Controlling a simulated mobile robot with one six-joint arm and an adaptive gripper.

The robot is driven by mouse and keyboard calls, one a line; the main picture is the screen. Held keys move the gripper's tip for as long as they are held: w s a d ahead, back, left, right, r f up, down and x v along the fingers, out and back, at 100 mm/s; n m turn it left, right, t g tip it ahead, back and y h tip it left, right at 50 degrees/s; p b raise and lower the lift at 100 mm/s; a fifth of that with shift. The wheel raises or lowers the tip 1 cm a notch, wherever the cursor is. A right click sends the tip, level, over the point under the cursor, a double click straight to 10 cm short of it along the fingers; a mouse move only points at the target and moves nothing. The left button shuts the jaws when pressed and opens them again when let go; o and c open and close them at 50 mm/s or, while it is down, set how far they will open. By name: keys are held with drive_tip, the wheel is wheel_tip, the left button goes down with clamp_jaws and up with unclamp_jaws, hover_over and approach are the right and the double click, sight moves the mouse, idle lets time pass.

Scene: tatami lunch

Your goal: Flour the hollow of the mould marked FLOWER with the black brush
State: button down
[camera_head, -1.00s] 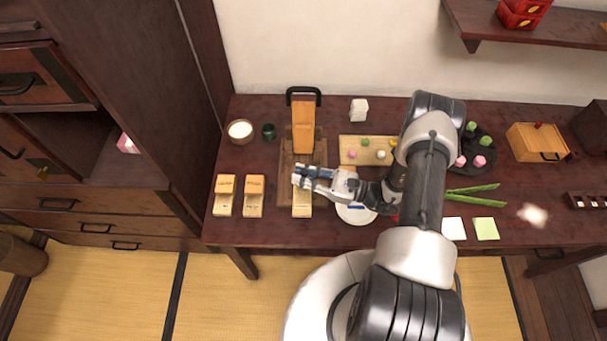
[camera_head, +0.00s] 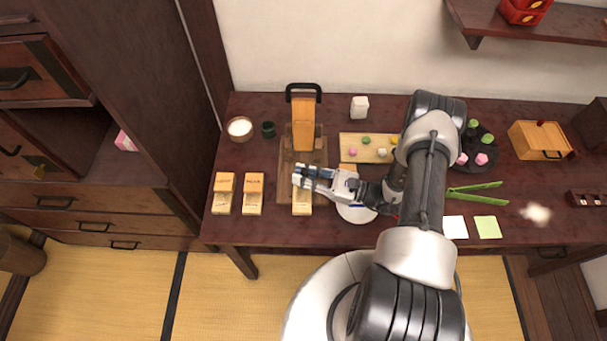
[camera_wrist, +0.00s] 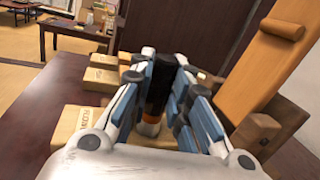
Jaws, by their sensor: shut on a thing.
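My gripper (camera_wrist: 158,100) is shut on the black brush (camera_wrist: 157,80), which stands roughly upright between the fingers with its orange band and pale tip pointing down. The tip is over or on the nearest wooden mould (camera_wrist: 80,124), whose side lettering seems to read FLOWER. Contact and the hollow are hidden by the fingers. In the head view, my gripper (camera_head: 300,175) is above this pale mould (camera_head: 302,209), and the brush is hard to make out. Two similar moulds stand to its left, one at the far left (camera_head: 224,194) and one between (camera_head: 253,194).
A bowl of white powder (camera_head: 239,128) and a dark cup (camera_head: 268,129) stand at the back left. A wooden press (camera_head: 304,125) with a black handle rises just behind my gripper. A board of sweets (camera_head: 350,141) lies to the right. The table's front left is clear.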

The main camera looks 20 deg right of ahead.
drive_tip(key=shift+d, duration=0.15)
drive_tip(key=shift+a, duration=0.4)
drive_tip(key=shift+w+d+b, duration=0.2)
drive_tip(key=shift+d+b, duration=0.05)
drive_tip(key=shift+b, duration=0.2)
drive_tip(key=shift+s+a, duration=0.1)
drive_tip(key=shift+s, duration=0.3)
drive_tip(key=shift+w+d, duration=0.15)
drive_tip(key=shift+d, duration=0.1)
drive_tip(key=shift+w+a, duration=0.15)
drive_tip(key=shift+a, duration=0.25)
drive_tip(key=shift+w+d+b, duration=0.1)
drive_tip(key=shift+d+b, duration=0.15)
drive_tip(key=shift+b, duration=0.2)
drive_tip(key=shift+s+a, duration=0.1)
drive_tip(key=shift+s, duration=0.3)
drive_tip(key=shift+w, duration=0.2)
